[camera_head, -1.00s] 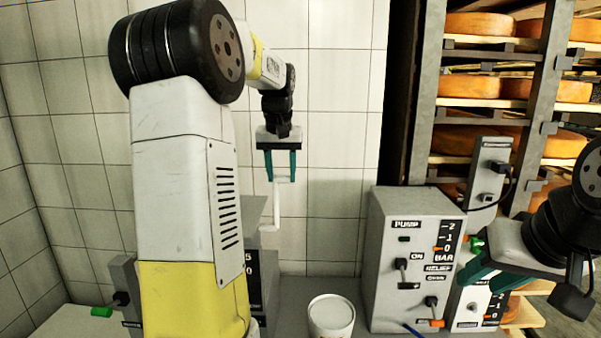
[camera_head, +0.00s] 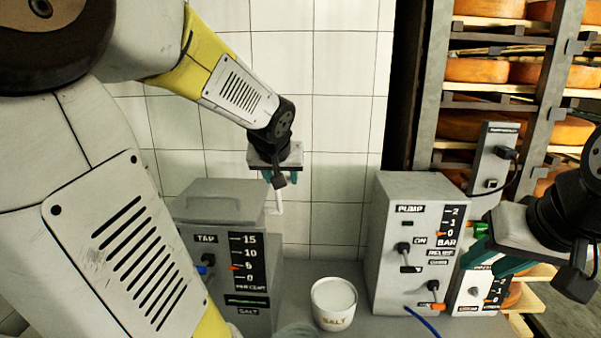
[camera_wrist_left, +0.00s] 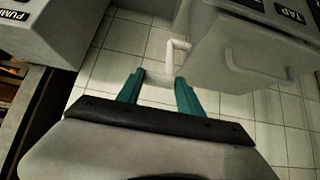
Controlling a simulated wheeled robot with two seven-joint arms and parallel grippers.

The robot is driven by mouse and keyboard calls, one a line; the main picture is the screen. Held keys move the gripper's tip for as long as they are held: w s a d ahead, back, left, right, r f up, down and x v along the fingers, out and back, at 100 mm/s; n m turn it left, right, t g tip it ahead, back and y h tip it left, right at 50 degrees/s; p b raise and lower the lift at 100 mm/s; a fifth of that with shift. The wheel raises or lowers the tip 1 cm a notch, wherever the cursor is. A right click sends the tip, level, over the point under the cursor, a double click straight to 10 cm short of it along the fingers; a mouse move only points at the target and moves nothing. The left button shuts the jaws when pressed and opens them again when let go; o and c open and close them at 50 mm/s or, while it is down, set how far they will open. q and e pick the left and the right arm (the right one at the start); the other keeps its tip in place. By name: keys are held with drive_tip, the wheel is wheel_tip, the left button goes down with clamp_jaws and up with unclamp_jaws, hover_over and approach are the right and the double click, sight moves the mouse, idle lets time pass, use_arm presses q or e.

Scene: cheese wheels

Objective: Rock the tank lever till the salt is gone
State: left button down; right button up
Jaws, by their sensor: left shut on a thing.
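The grey tank (camera_head: 205,225) stands left of centre in the head view, marked TAP, with a scale up to 15. Its orange pointer (camera_head: 233,267) is close to the 5. A white cranked lever (camera_head: 278,208) is at the tank's far right side; its white bar also shows in the left wrist view (camera_wrist_left: 177,50). My left gripper (camera_head: 275,179) is shut on the lever's upper end, its teal fingers on either side. My right gripper (camera_head: 495,262) hangs by the small gauge box at right; its finger gap is unclear.
A grey pump box (camera_head: 415,205) with switches and a bar gauge stands right of the cup. A blue hose (camera_head: 422,322) runs from its front. A rack with cheese wheels (camera_head: 478,70) fills the back right. The tiled wall is behind the lever.

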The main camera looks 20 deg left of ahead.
use_arm(q)
drive_tip(key=shift+s+d+f, duration=0.15)
drive_tip(key=shift+d+f, duration=0.15)
drive_tip(key=shift+f, duration=0.05)
drive_tip(key=c, duration=0.8)
unclamp_jaws()
drive_tip(key=shift+d, duration=0.1)
drive_tip(key=shift+c, duration=0.2)
drive_tip(key=shift+r, duration=0.15)
drive_tip(key=v, duration=0.7)
drive_tip(key=shift+s+r, duration=0.25)
drive_tip(key=shift+r, duration=0.05)
